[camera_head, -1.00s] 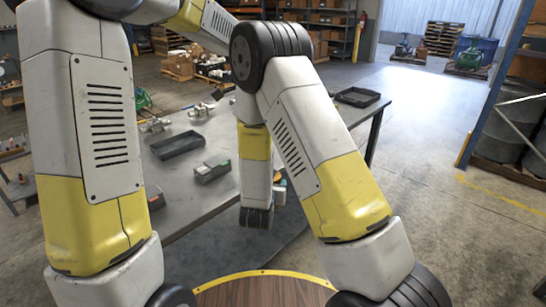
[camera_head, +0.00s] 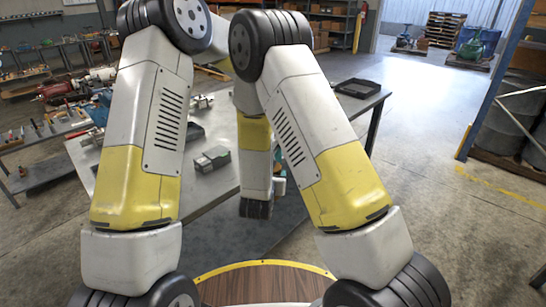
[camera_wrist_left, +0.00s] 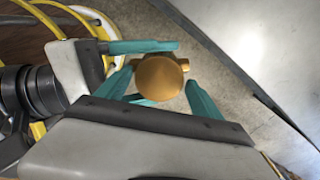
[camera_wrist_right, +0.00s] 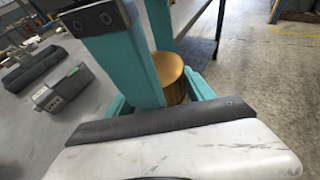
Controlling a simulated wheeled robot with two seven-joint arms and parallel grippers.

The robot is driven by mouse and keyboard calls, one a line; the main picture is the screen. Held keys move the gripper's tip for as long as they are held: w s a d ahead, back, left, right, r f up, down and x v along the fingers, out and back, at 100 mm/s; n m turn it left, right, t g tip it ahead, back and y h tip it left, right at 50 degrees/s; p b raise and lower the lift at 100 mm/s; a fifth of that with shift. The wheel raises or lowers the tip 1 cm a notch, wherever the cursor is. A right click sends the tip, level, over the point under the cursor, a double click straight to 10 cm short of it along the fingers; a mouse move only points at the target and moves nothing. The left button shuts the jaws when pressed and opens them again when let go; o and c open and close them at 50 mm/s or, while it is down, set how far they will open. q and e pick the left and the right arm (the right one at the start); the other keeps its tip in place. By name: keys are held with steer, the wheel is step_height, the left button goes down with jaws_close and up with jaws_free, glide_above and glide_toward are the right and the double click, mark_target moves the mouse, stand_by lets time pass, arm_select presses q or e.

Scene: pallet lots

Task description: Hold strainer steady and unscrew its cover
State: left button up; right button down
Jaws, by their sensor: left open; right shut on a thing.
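The brass strainer (camera_wrist_right: 172,76) shows as a short cylinder between teal fingers in the right wrist view; its lower part is hidden. Its round brass cover (camera_wrist_left: 160,77) faces the left wrist camera, with a small lug on each side. My left gripper (camera_wrist_left: 160,82) is open, with one finger on each side of the cover and small gaps to it. My right gripper (camera_wrist_right: 160,92) is shut on the strainer; a finger of it crosses beside the cover in the left wrist view. In the head view my arms hide the strainer.
A grey table (camera_head: 212,190) stands ahead, carrying a grey-green box (camera_head: 212,159) and a black tray (camera_head: 357,88). A bench with tools (camera_head: 45,132) is at the left. A rack with drums (camera_head: 505,110) is at the right. The floor right of the table is clear.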

arm_select(q)
steer(key=shift+f, duration=0.5)
steer(key=shift+c, duration=0.3)
steer(key=c, duration=1.4)
steer(key=n, duration=0.3)
steer(key=shift+w, duration=0.2)
steer(key=shift+r, duration=0.1)
steer(key=o, duration=1.6)
steer(key=shift+c, duration=0.2)
